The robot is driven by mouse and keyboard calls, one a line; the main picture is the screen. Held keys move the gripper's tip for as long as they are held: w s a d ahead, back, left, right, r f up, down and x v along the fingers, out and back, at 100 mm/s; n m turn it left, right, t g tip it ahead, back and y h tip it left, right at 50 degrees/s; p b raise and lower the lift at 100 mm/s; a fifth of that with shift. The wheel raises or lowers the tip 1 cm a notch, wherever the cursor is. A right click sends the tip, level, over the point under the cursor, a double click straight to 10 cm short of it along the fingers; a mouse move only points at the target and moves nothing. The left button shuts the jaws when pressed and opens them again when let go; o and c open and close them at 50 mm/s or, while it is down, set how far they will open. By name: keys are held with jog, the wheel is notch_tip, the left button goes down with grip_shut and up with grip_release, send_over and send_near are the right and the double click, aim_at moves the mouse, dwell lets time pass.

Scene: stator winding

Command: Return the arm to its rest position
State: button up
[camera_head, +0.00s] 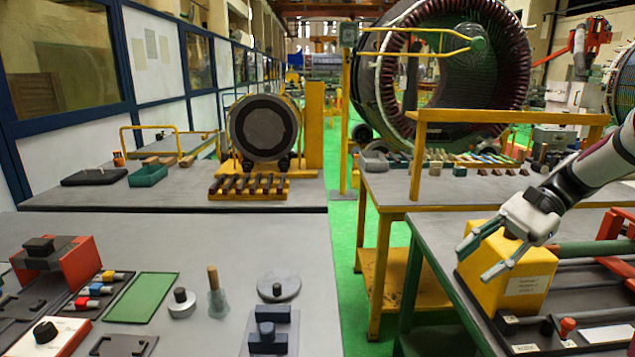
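My gripper (482,262) is at the right of the view, at the end of my pale grey arm (585,175) that comes in from the right edge. Its two dark-tipped fingers point down and to the left and stand apart, with nothing between them. It hangs in front of the left side of a yellow box (520,285) with a white label. From this view I cannot tell whether the fingers touch the box. My arm reaches over the right workbench.
The right bench (440,255) also bears a green bar (590,250), red brackets and small knobs. The left bench (215,245) holds a green mat (143,298), a red block device (62,262) and small tools. A green floor aisle (342,240) runs between. A large stator (440,70) stands behind.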

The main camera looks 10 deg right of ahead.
jog(key=s+a+r+n+g+h+p, duration=0.1)
jog(key=s+a+r+n+h, duration=0.15)
jog(key=a, duration=0.45)
jog(key=s+a+r+n+h, duration=0.1)
jog(key=s+a+n+h, duration=0.2)
jog(key=a, duration=0.4)
jog(key=s+a+r+n+t+h+p, duration=0.1)
jog(key=s+a+n+t+h, duration=0.4)
jog(key=s+a+n, duration=0.2)
jog(key=shift+s+n, duration=0.95)
jog(key=shift+s, duration=1.25)
jog(key=shift+h, duration=0.25)
